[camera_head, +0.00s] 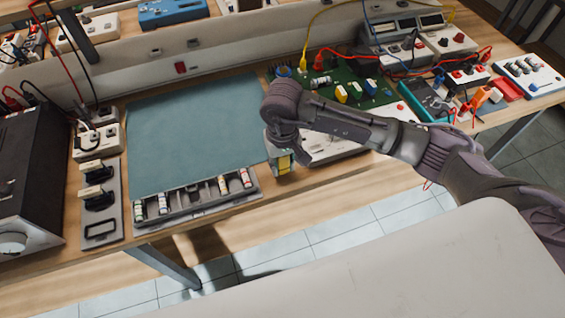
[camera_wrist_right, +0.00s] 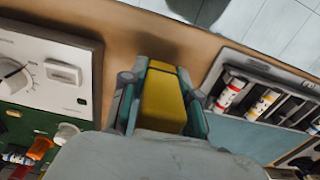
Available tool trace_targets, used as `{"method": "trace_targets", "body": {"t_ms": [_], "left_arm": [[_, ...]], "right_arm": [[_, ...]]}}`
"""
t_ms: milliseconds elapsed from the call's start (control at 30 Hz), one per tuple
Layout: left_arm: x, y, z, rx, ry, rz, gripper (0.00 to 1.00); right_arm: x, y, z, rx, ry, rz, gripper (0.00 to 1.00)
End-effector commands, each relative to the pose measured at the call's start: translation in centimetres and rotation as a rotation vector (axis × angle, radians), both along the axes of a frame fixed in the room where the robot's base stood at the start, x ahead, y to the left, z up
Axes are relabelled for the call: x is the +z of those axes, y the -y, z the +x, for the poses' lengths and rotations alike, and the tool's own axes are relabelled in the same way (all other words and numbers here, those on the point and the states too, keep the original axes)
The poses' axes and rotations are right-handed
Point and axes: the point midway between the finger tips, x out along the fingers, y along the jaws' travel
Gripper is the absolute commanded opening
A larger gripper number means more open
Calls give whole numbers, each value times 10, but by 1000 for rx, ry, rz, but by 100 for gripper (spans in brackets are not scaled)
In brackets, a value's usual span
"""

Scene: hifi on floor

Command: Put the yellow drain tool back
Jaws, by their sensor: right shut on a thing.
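The yellow drain tool (camera_wrist_right: 163,98) is a yellow block between the fingers of my right gripper (camera_wrist_right: 160,112) in the right wrist view. In the head view my right gripper (camera_head: 282,160) hangs at the front edge of the bench, right of the blue-green mat, and a bit of the yellow tool (camera_head: 284,164) shows there. The gripper is shut on it. A grey holder (camera_head: 118,222) at the left of the mat has two black items with pale yellowish tops and an empty rectangular slot at its front end. My left gripper is out of view.
A grey tray (camera_head: 197,211) with several small striped cylinders lies along the mat's (camera_head: 195,130) front edge; the mat is bare. A white device with a dial (camera_wrist_right: 45,72) and a green circuit board (camera_head: 340,85) stand right of the mat. A black box (camera_head: 30,175) stands far left.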

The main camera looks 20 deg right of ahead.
Motion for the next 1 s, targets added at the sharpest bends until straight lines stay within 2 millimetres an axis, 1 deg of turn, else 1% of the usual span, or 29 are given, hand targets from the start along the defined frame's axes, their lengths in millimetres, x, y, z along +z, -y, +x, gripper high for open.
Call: {"method": "trace_targets", "body": {"t_ms": [33,133,367,533,567,600,667,700,1000], "left_arm": [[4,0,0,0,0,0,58],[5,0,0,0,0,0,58],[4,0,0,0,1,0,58],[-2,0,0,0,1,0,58],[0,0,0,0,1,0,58],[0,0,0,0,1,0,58],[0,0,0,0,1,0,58],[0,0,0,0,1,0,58],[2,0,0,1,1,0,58]], "right_arm": [[-4,-1,-1,-1,-3,2,0],[-11,0,0,-1,1,2,0],[-12,0,0,0,2,1,0],[-16,0,1,0,3,1,0],[-15,0,0,0,2,0,36],[-15,0,0,0,2,0,42],[-15,0,0,0,2,0,52],[-15,0,0,0,2,1,56],[-13,0,0,0,1,1,56]]}}
